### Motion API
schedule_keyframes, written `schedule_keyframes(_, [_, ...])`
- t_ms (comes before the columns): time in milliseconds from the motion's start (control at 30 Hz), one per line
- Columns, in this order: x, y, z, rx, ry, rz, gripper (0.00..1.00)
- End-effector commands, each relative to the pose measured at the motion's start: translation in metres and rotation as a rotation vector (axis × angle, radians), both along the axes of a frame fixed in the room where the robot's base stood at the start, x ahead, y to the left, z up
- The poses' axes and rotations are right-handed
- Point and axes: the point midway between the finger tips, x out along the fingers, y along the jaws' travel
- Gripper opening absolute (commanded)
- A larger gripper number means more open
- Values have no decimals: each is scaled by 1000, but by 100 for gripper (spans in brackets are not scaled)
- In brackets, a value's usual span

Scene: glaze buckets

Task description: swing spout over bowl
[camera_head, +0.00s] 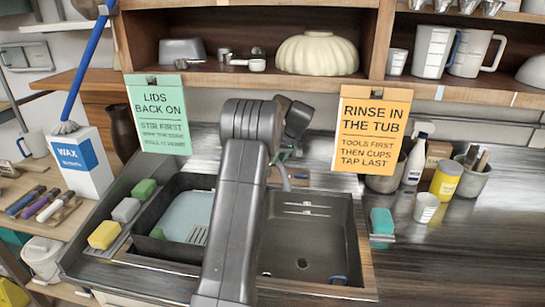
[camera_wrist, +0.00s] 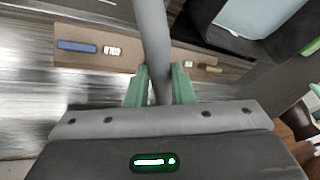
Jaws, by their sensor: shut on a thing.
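The grey spout (camera_wrist: 152,28) runs down between my green fingertips in the wrist view. My gripper (camera_wrist: 158,84) is shut on it. In the head view a short grey part of the spout (camera_head: 285,177) shows just right of my arm, near the back of the sink and around the divider between the bowls. My arm hides the rest of it and most of the divider. The left sink bowl (camera_head: 172,193) holds something pale blue (camera_head: 190,214), partly hidden by my arm.
Sponges (camera_head: 103,235) line the left sink edge; a teal sponge (camera_head: 382,221) lies at the right. A green sign (camera_head: 158,113) and an orange sign (camera_head: 373,128) hang from the shelf. Cups and a yellow jar (camera_head: 445,180) stand at the right. The right-front counter is clear.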

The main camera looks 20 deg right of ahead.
Motion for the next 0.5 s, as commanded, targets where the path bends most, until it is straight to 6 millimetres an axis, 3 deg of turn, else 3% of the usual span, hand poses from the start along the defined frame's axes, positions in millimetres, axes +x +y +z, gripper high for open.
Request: schedule_keyframes(500, [1, -12, 1, -2, -2, 89, 0])
